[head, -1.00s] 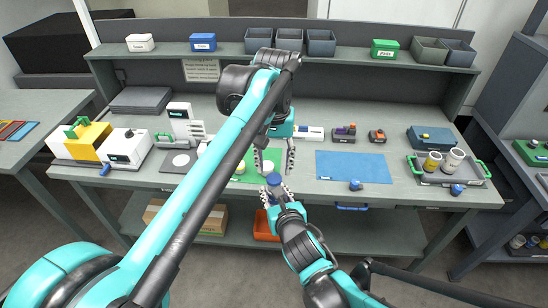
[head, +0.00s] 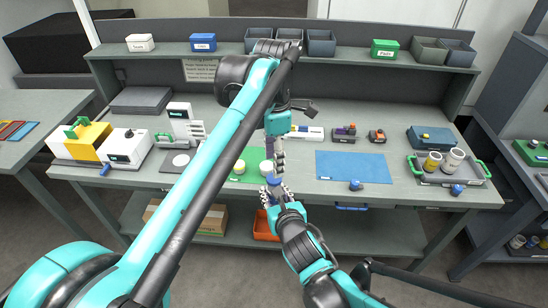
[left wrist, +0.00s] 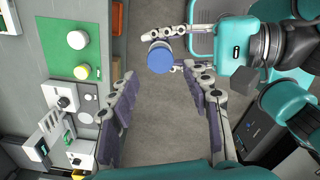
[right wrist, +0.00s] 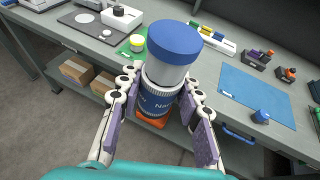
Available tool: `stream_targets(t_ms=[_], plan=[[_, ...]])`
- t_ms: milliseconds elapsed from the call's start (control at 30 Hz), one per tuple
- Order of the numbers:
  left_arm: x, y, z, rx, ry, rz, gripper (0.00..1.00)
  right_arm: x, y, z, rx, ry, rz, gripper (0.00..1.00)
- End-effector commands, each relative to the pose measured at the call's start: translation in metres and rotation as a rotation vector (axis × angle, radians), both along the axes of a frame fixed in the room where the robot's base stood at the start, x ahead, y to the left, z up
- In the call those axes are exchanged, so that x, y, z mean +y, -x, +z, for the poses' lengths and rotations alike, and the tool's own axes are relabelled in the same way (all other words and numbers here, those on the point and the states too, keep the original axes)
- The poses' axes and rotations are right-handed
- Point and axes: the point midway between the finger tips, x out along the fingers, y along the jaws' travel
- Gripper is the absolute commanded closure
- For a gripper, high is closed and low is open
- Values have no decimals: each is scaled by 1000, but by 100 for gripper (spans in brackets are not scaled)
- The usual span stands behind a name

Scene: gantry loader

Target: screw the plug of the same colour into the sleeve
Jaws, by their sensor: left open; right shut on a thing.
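My right gripper (right wrist: 160,92) is shut on an upright sleeve (right wrist: 156,101) with a dark blue, partly hidden label. A blue-topped plug (right wrist: 173,42) stands on the sleeve, with a pale grey section between its blue top and the label. I cannot tell how deep it sits. In the head view the blue top (head: 273,179) is in front of the bench edge. My left gripper (head: 279,164) is open above it, fingers pointing down. In the left wrist view the blue top (left wrist: 160,57) shows just beyond the open fingertips, apart from them.
A green mat (left wrist: 60,22) on the bench holds a white piece (left wrist: 78,40) and a yellow-and-white piece (left wrist: 81,72). A blue mat (head: 340,166) with a blue knob-like piece (head: 355,185) lies right. A tray (head: 432,180) with green handles holds cups. An orange bin (head: 262,228) is below.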

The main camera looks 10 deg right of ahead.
Motion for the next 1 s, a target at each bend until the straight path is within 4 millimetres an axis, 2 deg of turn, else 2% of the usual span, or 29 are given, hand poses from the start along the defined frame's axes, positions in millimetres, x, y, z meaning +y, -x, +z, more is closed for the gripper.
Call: stream_targets(t_ms=[333,467,800,1000], plan=[[0,0,0,0,0,17,52,0,0,0,-1,0,0,100],[0,0,-6,0,0,17,52,0,0,0,-1,0,0,100],[0,0,-55,0,0,16,52,0,0,0,-1,0,0,100],[0,0,-75,0,0,16,52,0,0,0,-1,0,0,100]])
